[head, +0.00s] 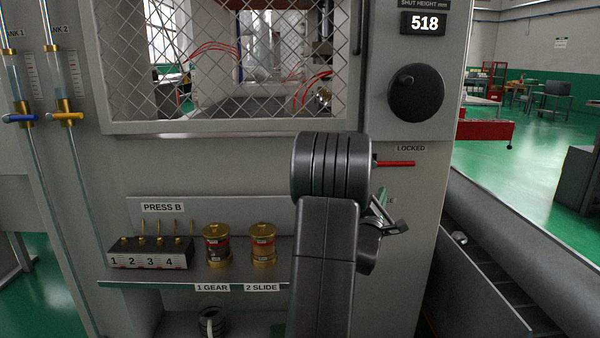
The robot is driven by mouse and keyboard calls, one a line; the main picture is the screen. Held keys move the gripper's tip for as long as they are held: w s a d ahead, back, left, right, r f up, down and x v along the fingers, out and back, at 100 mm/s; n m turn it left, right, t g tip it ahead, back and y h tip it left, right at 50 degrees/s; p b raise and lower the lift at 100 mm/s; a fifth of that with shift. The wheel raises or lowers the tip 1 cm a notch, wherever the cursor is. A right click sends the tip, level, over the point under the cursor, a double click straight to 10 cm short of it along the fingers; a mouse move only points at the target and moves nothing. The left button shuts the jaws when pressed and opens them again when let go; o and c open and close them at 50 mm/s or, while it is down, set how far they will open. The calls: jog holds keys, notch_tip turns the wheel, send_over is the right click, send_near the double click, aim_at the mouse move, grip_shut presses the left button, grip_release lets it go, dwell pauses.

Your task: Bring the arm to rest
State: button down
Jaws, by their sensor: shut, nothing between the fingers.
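My arm stands upright in front of the press in the head view, right of the middle, with its rounded dark joint at the top. My gripper (398,227) shows in part behind the arm's right side. It is shut and empty, small in the picture, and apart from the shelf items. The rest of the wrist is hidden behind my arm.
A shelf holds a numbered block (150,255) and two brass-capped jars (216,246) (263,245). A conveyor-like channel (490,270) runs at right.

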jog(key=s+a+m+g+p, duration=0.3)
jog(key=a+m+p, duration=0.2)
jog(key=a+m, duration=0.1)
jog(key=shift+s+a+f, duration=0.25)
jog(key=shift+s+a, duration=0.05)
jog(key=shift+a, duration=0.05)
jog(key=shift+g, duration=0.3)
